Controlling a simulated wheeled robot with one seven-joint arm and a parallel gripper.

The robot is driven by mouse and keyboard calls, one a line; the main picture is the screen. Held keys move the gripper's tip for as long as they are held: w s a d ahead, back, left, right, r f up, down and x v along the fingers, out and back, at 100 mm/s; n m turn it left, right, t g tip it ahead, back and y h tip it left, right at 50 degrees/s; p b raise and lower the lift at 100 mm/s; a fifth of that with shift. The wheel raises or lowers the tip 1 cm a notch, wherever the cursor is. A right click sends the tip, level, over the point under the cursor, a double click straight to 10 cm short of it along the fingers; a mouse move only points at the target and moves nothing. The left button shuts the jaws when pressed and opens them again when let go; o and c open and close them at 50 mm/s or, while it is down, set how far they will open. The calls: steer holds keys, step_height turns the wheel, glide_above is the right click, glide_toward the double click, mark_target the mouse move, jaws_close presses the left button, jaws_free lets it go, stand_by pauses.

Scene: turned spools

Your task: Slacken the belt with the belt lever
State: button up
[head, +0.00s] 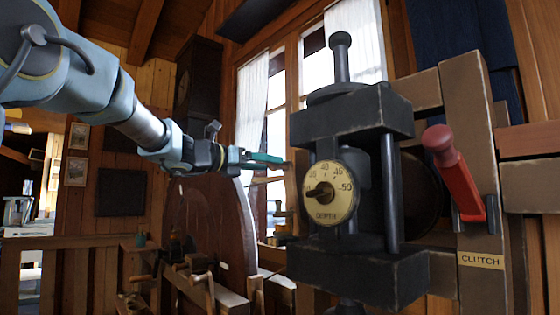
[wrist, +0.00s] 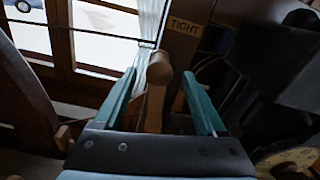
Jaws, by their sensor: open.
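The belt lever (wrist: 159,72) shows in the wrist view as a wooden handle with a rounded knob, below a plate reading TIGHT (wrist: 186,26). My gripper (wrist: 158,76) is open, with one teal finger on each side of the lever in the picture. Neither finger is seen touching it, and I cannot tell how deep the handle sits between them. In the head view my gripper (head: 266,160) is left of the dark machine block. I cannot make out the belt lever or the belt clearly there.
A dark block with a depth dial (head: 330,193) stands right of my gripper. A red lever (head: 460,172) above a CLUTCH plate (head: 481,261) is farther right. A large brown wheel (head: 205,225) is below my arm. A window (head: 308,100) is behind.

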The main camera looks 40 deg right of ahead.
steer(key=shift+s+d+p, duration=0.1)
steer(key=shift+d+p, duration=0.75)
steer(key=shift+d, duration=1.85)
steer(key=shift+c, duration=0.4)
jaws_close()
